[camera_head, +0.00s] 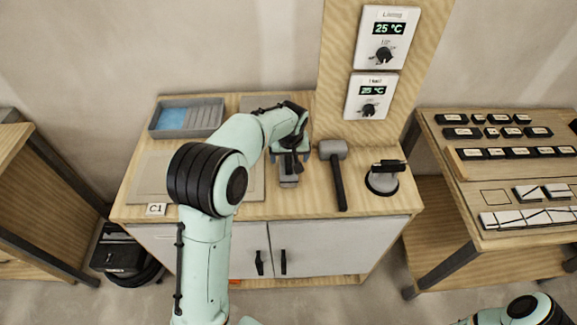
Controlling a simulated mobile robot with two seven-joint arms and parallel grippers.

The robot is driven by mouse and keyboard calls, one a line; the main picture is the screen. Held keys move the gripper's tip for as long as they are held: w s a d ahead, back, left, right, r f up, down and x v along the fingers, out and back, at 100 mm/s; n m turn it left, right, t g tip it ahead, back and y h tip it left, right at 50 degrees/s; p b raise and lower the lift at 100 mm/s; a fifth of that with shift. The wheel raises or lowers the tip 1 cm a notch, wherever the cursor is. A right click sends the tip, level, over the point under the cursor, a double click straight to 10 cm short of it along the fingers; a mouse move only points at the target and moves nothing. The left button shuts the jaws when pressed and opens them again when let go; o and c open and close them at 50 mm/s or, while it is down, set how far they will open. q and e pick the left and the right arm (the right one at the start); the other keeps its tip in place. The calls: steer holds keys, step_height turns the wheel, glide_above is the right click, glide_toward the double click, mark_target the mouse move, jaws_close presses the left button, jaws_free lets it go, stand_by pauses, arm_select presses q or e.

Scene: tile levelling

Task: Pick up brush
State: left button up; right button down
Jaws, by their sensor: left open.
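My left arm reaches over the wooden cabinet top, and its dark gripper (290,157) points down near the middle of it. The gripper is open. A small grey block-like thing (289,181) lies right at the gripper, its near end showing below the fingers. It may be the brush, but the gripper hides most of it. I cannot tell whether the fingers touch it. My right arm shows only in part at the bottom right corner, and its gripper is out of view.
A grey-headed mallet (338,178) lies right of the gripper, with a black-handled round tool (383,178) beyond it. A grey tray (205,115) with blue inside stands at the back left. A flat board (150,178) lies under my arm. A sample table (460,205) stands right.

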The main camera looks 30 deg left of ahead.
arm_select(q)
steer(key=x, duration=0.6)
steer(key=shift+a+p, duration=0.1)
steer(key=shift+p, duration=0.2)
steer(key=shift+s+r, duration=0.1)
steer(key=shift+s, duration=0.05)
steer(key=c, duration=1.2)
